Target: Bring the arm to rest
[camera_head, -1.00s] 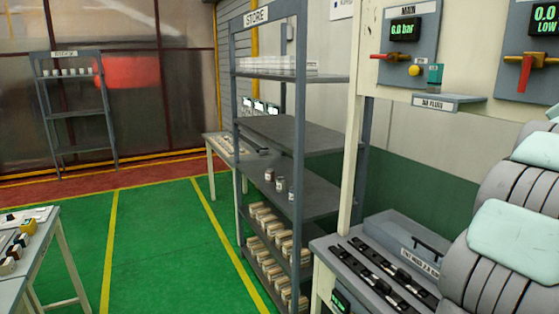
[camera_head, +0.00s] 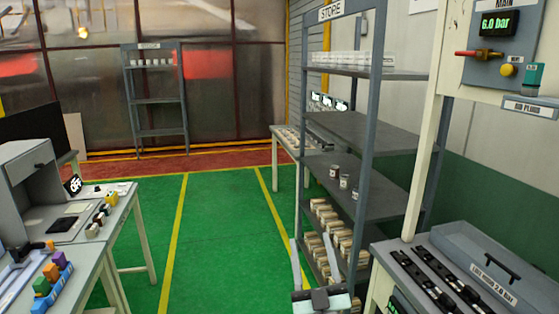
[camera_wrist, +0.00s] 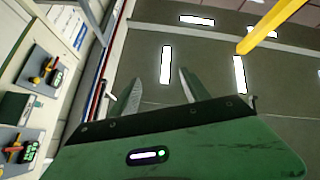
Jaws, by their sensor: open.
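My gripper (camera_head: 310,240) shows at the bottom centre of the head view, with two pale fingers pointing up and apart. It is open with nothing between the fingers. It stands in front of the lower part of the STORE shelf (camera_head: 405,130). In the wrist view my gripper (camera_wrist: 160,75) also shows open and empty, its fingers pointing toward a dark ceiling with bright light strips (camera_wrist: 166,63). Most of my arm is out of view.
Benches with coloured parts (camera_head: 48,280) stand at the left. The green floor (camera_head: 225,235) between is clear.

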